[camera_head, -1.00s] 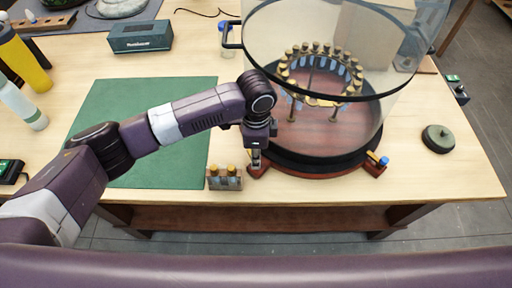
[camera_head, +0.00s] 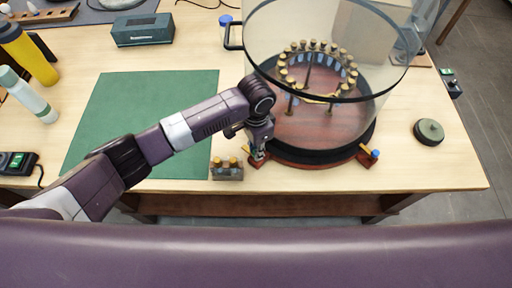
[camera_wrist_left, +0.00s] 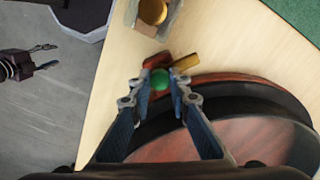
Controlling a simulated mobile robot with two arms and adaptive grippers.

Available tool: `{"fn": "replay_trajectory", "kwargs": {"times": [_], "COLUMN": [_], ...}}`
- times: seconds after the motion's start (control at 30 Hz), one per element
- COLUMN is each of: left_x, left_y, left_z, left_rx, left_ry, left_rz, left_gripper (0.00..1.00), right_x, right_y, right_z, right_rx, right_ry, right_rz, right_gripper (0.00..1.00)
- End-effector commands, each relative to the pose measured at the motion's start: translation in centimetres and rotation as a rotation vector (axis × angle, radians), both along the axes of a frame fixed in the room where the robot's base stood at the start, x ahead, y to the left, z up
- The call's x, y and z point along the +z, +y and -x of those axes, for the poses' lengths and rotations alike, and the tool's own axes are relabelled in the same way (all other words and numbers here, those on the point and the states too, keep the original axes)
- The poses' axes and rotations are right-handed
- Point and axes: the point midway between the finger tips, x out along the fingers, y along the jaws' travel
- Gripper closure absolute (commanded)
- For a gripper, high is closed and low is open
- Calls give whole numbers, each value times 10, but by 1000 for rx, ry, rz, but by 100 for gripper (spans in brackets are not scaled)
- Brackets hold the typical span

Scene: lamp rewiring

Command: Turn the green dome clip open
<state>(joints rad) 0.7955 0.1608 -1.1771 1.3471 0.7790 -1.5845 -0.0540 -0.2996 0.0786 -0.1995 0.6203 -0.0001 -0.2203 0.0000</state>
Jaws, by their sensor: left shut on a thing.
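The green dome clip (camera_wrist_left: 160,79) shows in the left wrist view as a round green knob on the dark red wooden base, with a yellow lever piece (camera_wrist_left: 186,63) beside it. My left gripper (camera_wrist_left: 161,84) has its two fingertips closed around the green knob. In the head view my left gripper (camera_head: 258,156) reaches down to the front left of the lamp base (camera_head: 310,162) and hides most of the clip. The glass dome (camera_head: 325,50) stands over the base. My right gripper (camera_wrist_left: 46,56) appears at the left wrist view's edge, off the table, its fingers apart.
A small wooden holder with brass-topped pieces (camera_head: 227,170) stands just left of the clip. A blue-knobbed clip (camera_head: 374,154) is at the base's front right. A green mat (camera_head: 140,120) lies left. A dark round object (camera_head: 429,131) lies right.

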Motion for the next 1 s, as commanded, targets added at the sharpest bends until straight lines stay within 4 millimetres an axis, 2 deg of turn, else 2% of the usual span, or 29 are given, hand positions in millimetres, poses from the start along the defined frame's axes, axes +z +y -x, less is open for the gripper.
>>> {"fn": "replay_trajectory", "kwargs": {"times": [0.3,0.33,0.47,0.8,0.87,1.0], "left_x": [0,0,0,3,8,32], "left_y": [0,0,0,0,0,-1], "left_z": [-1,-1,-1,-1,-1,-1], "left_rx": [3,3,2,1,1,-2], "left_ry": [-1,-1,-1,0,-2,-4], "left_rz": [0,0,0,1,1,3], "left_gripper": [100,81,66,65,65,65], "right_x": [0,0,0,0,0,0], "right_y": [0,0,0,-4,-3,-2], "right_z": [0,0,0,1,1,1], "right_rx": [0,0,0,3,3,2], "right_ry": [0,0,0,1,1,1], "right_rz": [0,0,0,5,4,2], "right_gripper": [60,60,60,60,60,60]}}
